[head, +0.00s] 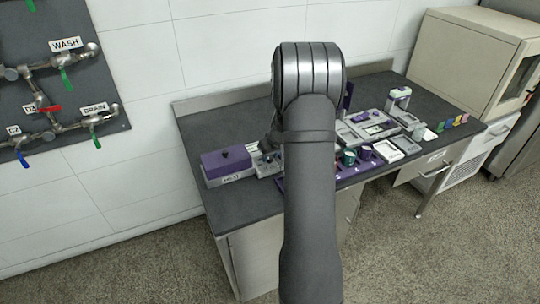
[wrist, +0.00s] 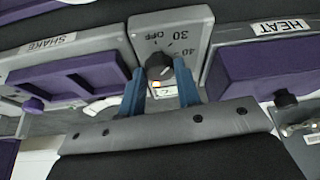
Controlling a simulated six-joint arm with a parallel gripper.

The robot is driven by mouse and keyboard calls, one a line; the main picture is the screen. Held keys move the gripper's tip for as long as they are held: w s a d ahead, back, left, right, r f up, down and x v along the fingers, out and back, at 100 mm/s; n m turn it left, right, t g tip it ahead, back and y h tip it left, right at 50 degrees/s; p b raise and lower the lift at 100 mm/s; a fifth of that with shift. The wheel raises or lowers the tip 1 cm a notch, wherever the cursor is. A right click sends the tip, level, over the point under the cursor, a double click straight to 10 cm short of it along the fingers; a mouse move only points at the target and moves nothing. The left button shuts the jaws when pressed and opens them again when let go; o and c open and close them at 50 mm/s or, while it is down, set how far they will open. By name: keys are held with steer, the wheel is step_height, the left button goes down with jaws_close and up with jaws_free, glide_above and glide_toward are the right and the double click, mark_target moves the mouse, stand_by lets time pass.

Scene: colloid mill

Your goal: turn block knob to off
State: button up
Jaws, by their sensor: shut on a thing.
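The block knob (wrist: 159,66) is a small round black knob on a light grey panel (wrist: 193,22) in the wrist view. The panel carries the marks OFF, 30 and 40 around the knob. My gripper (wrist: 161,76) has its two blue fingers at the left and right sides of the knob and is shut on it. A pale mark shows on the knob, but I cannot tell exactly where it points. In the head view my arm hides the knob and most of the gripper.
In the wrist view a purple-fronted SHAKE unit (wrist: 75,84) is on the left and a purple HEAT unit (wrist: 262,68) is close on the right. The head view shows a dark bench (head: 207,128) with several small devices, and a valve panel (head: 60,90) on the wall.

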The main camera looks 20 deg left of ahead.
steer(key=n, duration=0.2)
steer(key=n+g, duration=0.1)
steer(key=n, duration=0.1)
steer(key=shift+w+d+g+y, duration=0.1)
steer(key=shift+w+g+y, duration=0.05)
steer(key=shift+g+y, duration=0.2)
steer(key=shift+w+n+g, duration=0.1)
steer(key=shift+n+g, duration=0.45)
steer(key=shift+n, duration=1.15)
steer(key=o, duration=1)
steer(key=v, duration=1.7)
steer(key=shift+w+d+r, duration=0.1)
steer(key=shift+d, duration=0.15)
